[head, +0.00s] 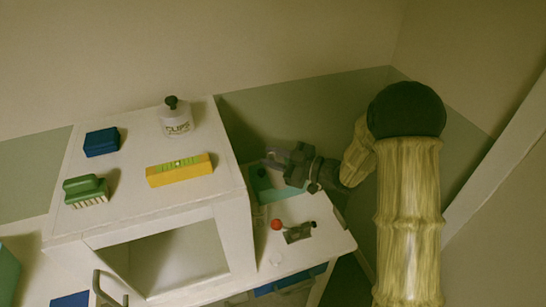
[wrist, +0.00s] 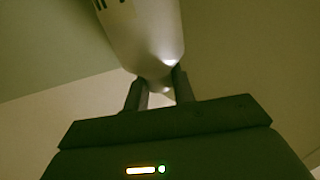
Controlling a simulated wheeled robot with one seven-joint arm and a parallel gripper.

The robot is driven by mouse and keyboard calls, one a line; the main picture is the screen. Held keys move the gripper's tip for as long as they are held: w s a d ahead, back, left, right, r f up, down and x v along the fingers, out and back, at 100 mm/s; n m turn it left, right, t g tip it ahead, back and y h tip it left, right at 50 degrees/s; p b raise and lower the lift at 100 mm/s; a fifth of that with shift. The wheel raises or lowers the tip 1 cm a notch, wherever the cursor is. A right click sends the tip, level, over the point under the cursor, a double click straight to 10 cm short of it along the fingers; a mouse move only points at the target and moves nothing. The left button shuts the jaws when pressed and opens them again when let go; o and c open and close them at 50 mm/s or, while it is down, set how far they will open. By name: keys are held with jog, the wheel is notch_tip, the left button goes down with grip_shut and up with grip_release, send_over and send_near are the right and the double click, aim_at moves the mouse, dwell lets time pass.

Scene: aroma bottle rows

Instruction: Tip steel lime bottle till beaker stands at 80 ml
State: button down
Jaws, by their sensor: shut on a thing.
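My gripper (wrist: 158,88) is shut on a pale, smooth, rounded metallic bottle (wrist: 145,35) in the wrist view. The bottle runs up out of the picture, with part of a dark marking at its upper left. In the head view my gripper (head: 276,160) is beside the right side of the white cabinet, above the lower white table. I cannot make out the bottle there, nor how far it is tilted. I cannot make out a beaker or its liquid level in either view.
The white cabinet (head: 135,223) bears a CLIPS jar (head: 177,124), a blue block (head: 101,142), a green brush (head: 86,190) and a yellow level (head: 180,170). The lower white table (head: 325,245) holds a red ball (head: 276,225) and a small dark grey object (head: 298,235).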

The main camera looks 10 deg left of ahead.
jog(key=shift+s+a+n, duration=0.15)
jog(key=shift+a+n, duration=0.05)
jog(key=shift+n, duration=0.1)
jog(key=shift+s+f+b, duration=0.1)
jog(key=shift+s+b, duration=0.15)
jog(key=shift+b, duration=0.2)
jog(key=shift+s, duration=0.2)
jog(key=shift+s+a+n, duration=0.1)
jog(key=shift+a+n, duration=0.05)
jog(key=shift+n, duration=0.15)
jog(key=shift+s+a+f+n+h+b, duration=0.25)
jog(key=shift+s+n+b, duration=0.25)
jog(key=shift+b, duration=0.25)
jog(key=shift+s+a+f+n+h+b, duration=0.25)
jog(key=shift+s+n+b, duration=0.15)
jog(key=shift+n+b, duration=0.25)
dwell(0.6)
jog(key=shift+s+a+f+n+t+h+b, duration=0.15)
jog(key=shift+s+f+n+t+h+b, duration=0.15)
jog(key=shift+f+n+b, duration=0.55)
dwell(0.8)
jog(key=shift+f+n+t+h+b, duration=0.35)
jog(key=shift+f+n+b, duration=0.55)
jog(key=shift+b, duration=1.15)
dwell(1.1)
